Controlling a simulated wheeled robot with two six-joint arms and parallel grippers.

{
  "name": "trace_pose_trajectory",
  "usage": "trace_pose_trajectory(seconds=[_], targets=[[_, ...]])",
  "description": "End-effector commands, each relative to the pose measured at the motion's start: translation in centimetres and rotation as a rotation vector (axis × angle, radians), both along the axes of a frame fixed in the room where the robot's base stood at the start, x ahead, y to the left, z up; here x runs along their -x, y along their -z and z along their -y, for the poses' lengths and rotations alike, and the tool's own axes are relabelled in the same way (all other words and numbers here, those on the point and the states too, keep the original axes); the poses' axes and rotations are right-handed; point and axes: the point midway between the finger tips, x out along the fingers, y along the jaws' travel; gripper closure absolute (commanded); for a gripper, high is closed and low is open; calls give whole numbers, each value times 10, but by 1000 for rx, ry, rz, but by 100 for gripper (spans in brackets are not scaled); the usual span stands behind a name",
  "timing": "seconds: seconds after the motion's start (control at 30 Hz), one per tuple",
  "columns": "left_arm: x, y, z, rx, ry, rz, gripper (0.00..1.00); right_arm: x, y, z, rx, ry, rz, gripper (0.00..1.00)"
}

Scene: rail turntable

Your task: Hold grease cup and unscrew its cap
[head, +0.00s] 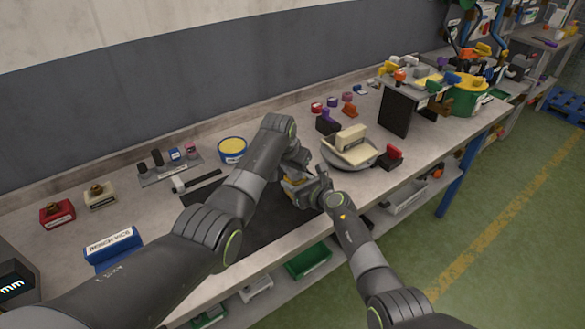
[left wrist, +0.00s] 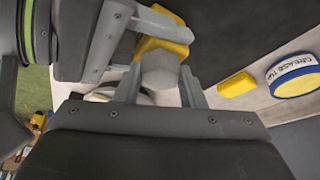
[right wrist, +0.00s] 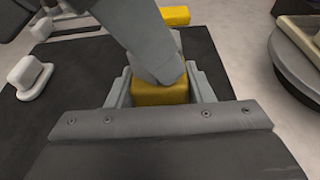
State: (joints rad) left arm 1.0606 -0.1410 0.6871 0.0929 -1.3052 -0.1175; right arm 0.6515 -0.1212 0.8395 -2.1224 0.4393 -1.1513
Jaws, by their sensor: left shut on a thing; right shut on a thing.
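The grease cup is held between my two grippers above the black mat (head: 235,225). In the left wrist view it shows a grey faceted part (left wrist: 160,73) and a yellow part (left wrist: 168,44). My left gripper (left wrist: 160,88) is shut on the grey part. My right gripper (right wrist: 160,92) is shut on the yellow part (right wrist: 160,95). In the head view the grippers meet, my left (head: 292,178) beside my right (head: 312,190), and mostly hide the cup. In the right wrist view a left finger covers most of the grey part. I cannot tell whether the parts have separated.
A yellow-topped grease tin (head: 232,150) stands behind my left forearm. A loose yellow block (left wrist: 237,84) lies near it. A round grey dish (head: 350,155) with cream pieces is to the right. A white-handled item (right wrist: 28,73) lies on the mat. A blue box (head: 113,248) is at left.

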Motion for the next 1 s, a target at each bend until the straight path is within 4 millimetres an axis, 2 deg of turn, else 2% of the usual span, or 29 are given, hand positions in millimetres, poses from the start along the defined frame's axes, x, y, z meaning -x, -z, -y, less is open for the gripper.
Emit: trace_pose_trajectory(seconds=[0.47,1.0], targets=[[2,1,3,3,-71,-5,92,-1,-2,0,-4,2,1,79],[3,1,7,-1,-537,-4,92,-1,-2,-1,-3,0,3,79]])
